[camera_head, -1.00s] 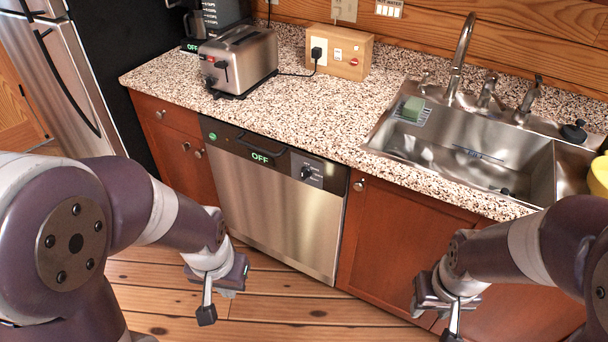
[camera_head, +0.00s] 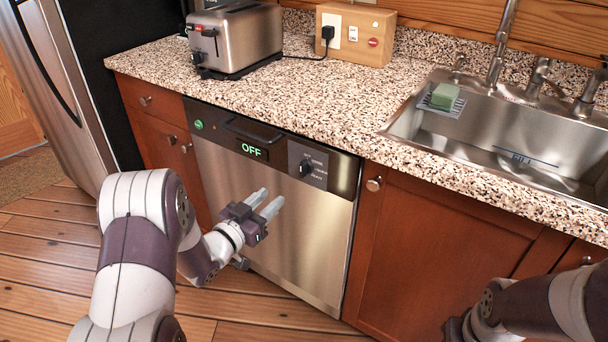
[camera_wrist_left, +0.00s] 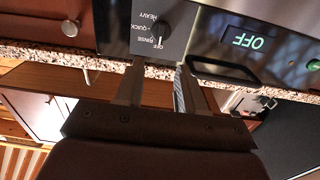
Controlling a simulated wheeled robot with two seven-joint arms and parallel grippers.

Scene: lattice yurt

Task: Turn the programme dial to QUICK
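The programme dial (camera_head: 306,168) is a small dark knob on the dishwasher's (camera_head: 270,230) black control strip, right of the green display (camera_head: 252,150), which reads OFF. In the left wrist view the picture is upside down; the dial (camera_wrist_left: 164,32) sits beside the labels OFF, RINSE, QUICK and HEAVY.
A bar handle (camera_head: 252,132) is on the control strip, left of the dial. The speckled counter (camera_head: 330,90) overhangs above. A toaster (camera_head: 238,40), a wooden socket box (camera_head: 356,36) and a sink (camera_head: 500,130) are on it. Wooden cabinets flank the dishwasher.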

